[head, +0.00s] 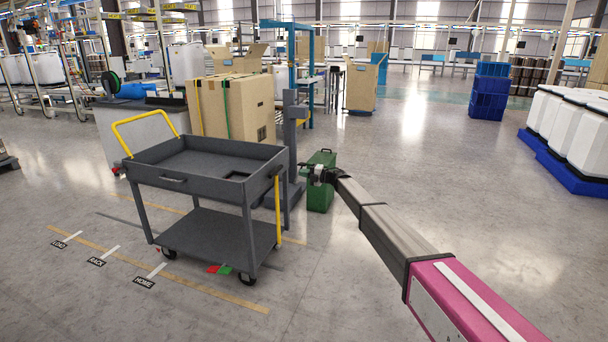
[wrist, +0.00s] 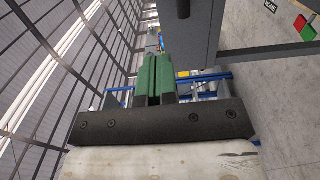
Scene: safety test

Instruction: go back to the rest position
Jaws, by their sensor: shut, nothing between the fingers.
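My gripper (head: 305,172) is at the end of my arm, which reaches from the lower right of the head view. It points left toward the grey cart's right side. A green canister (head: 320,196) stands on the floor behind my gripper in the picture; I cannot tell how far apart they are. In the wrist view two green fingers (wrist: 156,72) stand side by side beyond a dark bar, closed together with nothing seen between them. No rest position marking for the arm shows.
A grey cart (head: 203,214) with yellow handles stands left of my gripper, by a grey post (head: 292,150). Cardboard boxes (head: 233,108) stand behind it. Floor labels read LOAD, RACK and HOME (head: 144,282). White containers (head: 575,122) line the right. Floor between is clear.

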